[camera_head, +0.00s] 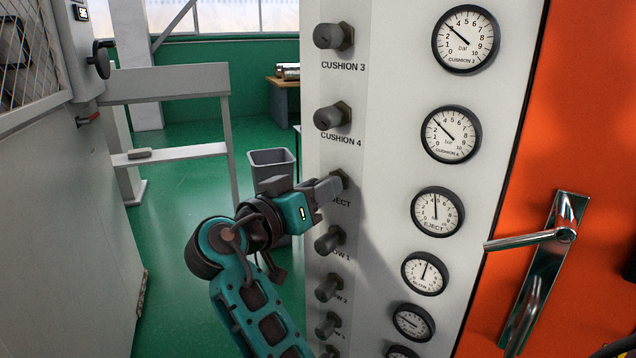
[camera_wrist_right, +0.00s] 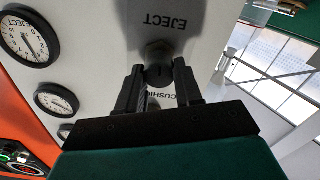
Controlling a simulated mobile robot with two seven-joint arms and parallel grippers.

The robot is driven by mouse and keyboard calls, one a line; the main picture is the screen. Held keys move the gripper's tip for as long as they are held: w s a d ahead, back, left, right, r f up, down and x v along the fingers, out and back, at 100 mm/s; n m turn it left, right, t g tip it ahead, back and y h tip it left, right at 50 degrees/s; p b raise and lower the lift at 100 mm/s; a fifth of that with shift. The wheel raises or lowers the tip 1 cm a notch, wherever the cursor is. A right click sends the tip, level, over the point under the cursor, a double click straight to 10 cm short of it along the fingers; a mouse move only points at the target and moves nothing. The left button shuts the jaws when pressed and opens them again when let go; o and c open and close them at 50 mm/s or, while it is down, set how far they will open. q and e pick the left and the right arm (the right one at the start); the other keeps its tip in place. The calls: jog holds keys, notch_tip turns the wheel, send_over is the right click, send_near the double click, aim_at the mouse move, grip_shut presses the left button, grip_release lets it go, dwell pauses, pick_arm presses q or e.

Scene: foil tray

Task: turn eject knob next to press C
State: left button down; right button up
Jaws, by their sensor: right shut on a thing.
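The eject knob (camera_head: 343,178) is a dark round knob on the pale panel, partly hidden by my right gripper (camera_head: 329,189). The gripper reaches it from the left, with its fingers shut on the knob. In the right wrist view the knob (camera_wrist_right: 158,60) sits between the tips of the two dark fingers (camera_wrist_right: 158,82), below the upside-down EJECT label. The eject gauge (camera_head: 437,211) is to the right of the knob, its needle pointing nearly straight up. My left gripper is not in view.
The cushion 4 knob (camera_head: 332,116) is above, and a blow knob (camera_head: 330,239) is close below. An orange door with a metal handle (camera_head: 545,265) is at the right. A grey bin (camera_head: 272,165) stands behind my gripper. Green floor (camera_head: 185,215) is open at the left.

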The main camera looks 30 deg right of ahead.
jog(key=o, duration=0.8)
jog(key=shift+o, duration=1.2)
jog(key=p, duration=0.4)
send_near(343, 52)
jog(key=x, duration=0.2)
jog(key=f+x, duration=0.1)
jog(key=x, duration=0.1)
jog(key=shift+r, duration=0.5)
